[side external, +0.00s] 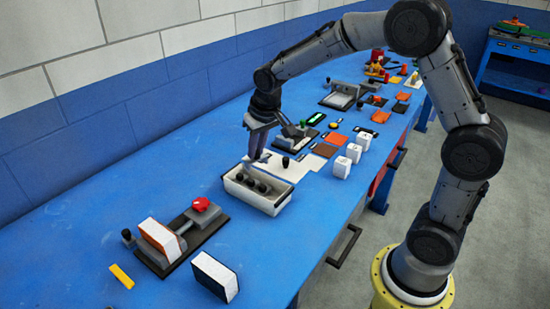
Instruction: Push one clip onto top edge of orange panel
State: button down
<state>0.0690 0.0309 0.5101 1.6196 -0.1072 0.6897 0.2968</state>
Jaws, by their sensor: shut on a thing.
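The orange panel (158,238), white on its top edge with an orange face, stands upright in a dark clamp fixture (185,243) at the lower left. Several dark clips (263,187) lie in a white open bin (277,208) in the middle of the table. My gripper (253,158) points down just above the back left part of the bin, well to the right of the panel. It is shut on a clip, which is too small and dark to make out clearly between the fingers.
A red knob (201,204) tops the fixture's right end. A black-and-white block (215,276) stands in front of the fixture, and a yellow strip (122,276) lies to the left. White blocks (342,166) and other stations fill the table's far right.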

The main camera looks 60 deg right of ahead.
jog(key=w+a+r, duration=0.2)
jog(key=w+a, duration=0.4)
jog(key=a, duration=0.8)
jog(key=n+y, duration=0.1)
jog(key=n, duration=0.2)
send_over(161, 235)
jog(key=s, duration=0.1)
jog(key=f, duration=0.1)
jog(key=shift+s+f, duration=0.15)
jog(key=shift+f, duration=2.2)
jog(key=shift+f, duration=1.55)
jog(key=c, duration=0.7)
grip_release()
jog(key=shift+c, duration=0.2)
jog(key=shift+o, duration=0.2)
